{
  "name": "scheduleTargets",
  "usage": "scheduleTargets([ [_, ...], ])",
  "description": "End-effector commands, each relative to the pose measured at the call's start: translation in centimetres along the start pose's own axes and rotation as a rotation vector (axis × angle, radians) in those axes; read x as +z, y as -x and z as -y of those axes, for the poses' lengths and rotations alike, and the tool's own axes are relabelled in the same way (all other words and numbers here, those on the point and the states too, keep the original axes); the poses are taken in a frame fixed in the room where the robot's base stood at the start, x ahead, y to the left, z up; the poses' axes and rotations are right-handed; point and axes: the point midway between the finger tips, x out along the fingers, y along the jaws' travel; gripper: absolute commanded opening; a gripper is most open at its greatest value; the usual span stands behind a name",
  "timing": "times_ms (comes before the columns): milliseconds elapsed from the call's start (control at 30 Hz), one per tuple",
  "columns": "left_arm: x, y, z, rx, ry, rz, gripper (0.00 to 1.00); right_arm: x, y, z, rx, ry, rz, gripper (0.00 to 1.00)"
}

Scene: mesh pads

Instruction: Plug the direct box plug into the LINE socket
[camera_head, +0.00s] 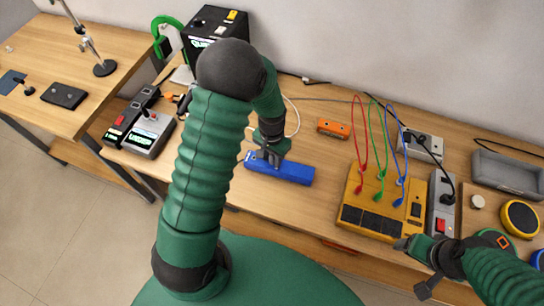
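A blue box (290,172) lies on the workbench near its front edge, left of the yellow unit. I cannot tell for sure whether it is the direct box. My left gripper (267,160) points down at the left part of this box, and its fingers hide part of the top. Whether it is shut on anything is too small to tell. A thin white cable (297,118) loops behind the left gripper; its plug end is not visible. No LINE label can be read. My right gripper (412,267) is open and empty by the front edge, in front of the yellow unit.
The yellow unit (382,206) carries red, green and blue leads. Beside it stands a grey power strip (441,205) with a black plug. An orange box (334,128) lies behind. A black cube-shaped device (214,26) and grey devices (150,135) stand left. A grey tray (508,174) is right.

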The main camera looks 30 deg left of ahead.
Motion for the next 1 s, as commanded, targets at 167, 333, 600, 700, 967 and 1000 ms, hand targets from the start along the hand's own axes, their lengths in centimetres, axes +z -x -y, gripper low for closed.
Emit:
scheduleTargets([
  [167,0.0,0.0,0.0,0.0,0.0,0.0,0.43,0.0,0.0,0.0,0.0,0.0,0.0,0.72],
  [333,0.0,0.1,0.0,0.0,0.0,-0.001,0.43,0.0,0.0,0.0,0.0,0.0,0.0,0.72],
  [600,-0.2,4.2,0.1,-0.001,0.0,-0.008,0.43,0.0,-0.1,0.0,0.0,0.0,0.0,0.72],
  [700,-0.2,7.2,0.1,-0.001,0.0,-0.008,0.43,0.0,-0.1,0.0,0.0,0.0,0.0,0.72],
  [967,-0.2,14.2,0.1,-0.001,0.0,-0.005,0.43,0.0,-0.1,0.0,0.0,0.0,0.0,0.72],
  [1000,-0.2,14.9,0.0,-0.001,0.0,-0.003,0.43,0.0,-0.1,0.0,0.0,0.0,0.0,0.72],
])
